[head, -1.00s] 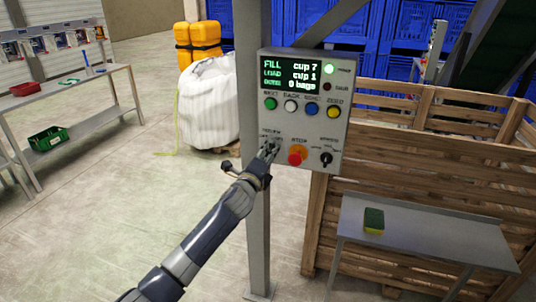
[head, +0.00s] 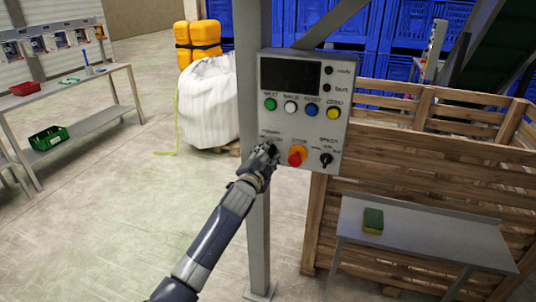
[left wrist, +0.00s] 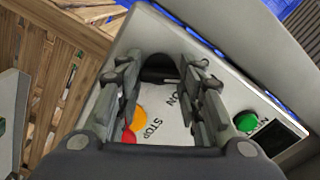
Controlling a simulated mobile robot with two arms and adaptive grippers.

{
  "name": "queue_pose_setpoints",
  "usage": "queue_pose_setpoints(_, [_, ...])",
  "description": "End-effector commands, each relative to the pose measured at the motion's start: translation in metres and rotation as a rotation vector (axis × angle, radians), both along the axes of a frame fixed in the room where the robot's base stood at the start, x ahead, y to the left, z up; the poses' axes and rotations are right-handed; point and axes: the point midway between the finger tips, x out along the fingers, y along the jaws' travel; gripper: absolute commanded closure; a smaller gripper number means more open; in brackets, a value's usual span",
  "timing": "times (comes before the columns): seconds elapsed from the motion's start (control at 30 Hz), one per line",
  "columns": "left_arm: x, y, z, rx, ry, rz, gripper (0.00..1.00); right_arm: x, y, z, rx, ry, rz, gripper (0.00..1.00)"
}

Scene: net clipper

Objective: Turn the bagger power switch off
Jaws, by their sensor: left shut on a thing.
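The bagger control box (head: 305,100) is on a grey post, and its display (head: 290,73) is dark. The ready and fault lamps at its upper right are unlit. My left gripper (head: 268,150) is at the lower left of the panel, shut on the black power switch knob (left wrist: 160,68). In the head view the gripper hides the switch. In the left wrist view the knob sits between the fingers (left wrist: 160,85), beside the word ON. My right gripper is not in view.
The red stop button (head: 296,156) on its orange base is just right of my gripper, and the speed knob (head: 326,160) is further right. A wooden crate (head: 420,170) and a small table (head: 420,235) with a sponge (head: 373,221) stand to the right.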

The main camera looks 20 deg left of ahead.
Motion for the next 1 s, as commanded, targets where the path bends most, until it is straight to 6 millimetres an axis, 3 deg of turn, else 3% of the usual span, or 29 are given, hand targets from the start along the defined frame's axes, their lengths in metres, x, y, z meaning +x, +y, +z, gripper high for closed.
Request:
queue_pose_setpoints(0.4, [-0.0003,0.0003,-0.002,-0.236,0.012,0.001,0.89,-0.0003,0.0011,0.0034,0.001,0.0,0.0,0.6])
queue_pose_setpoints(1.0, [-0.0003,-0.0001,-0.0027,-0.288,0.015,0.0,0.89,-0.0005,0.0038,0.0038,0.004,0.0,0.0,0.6])
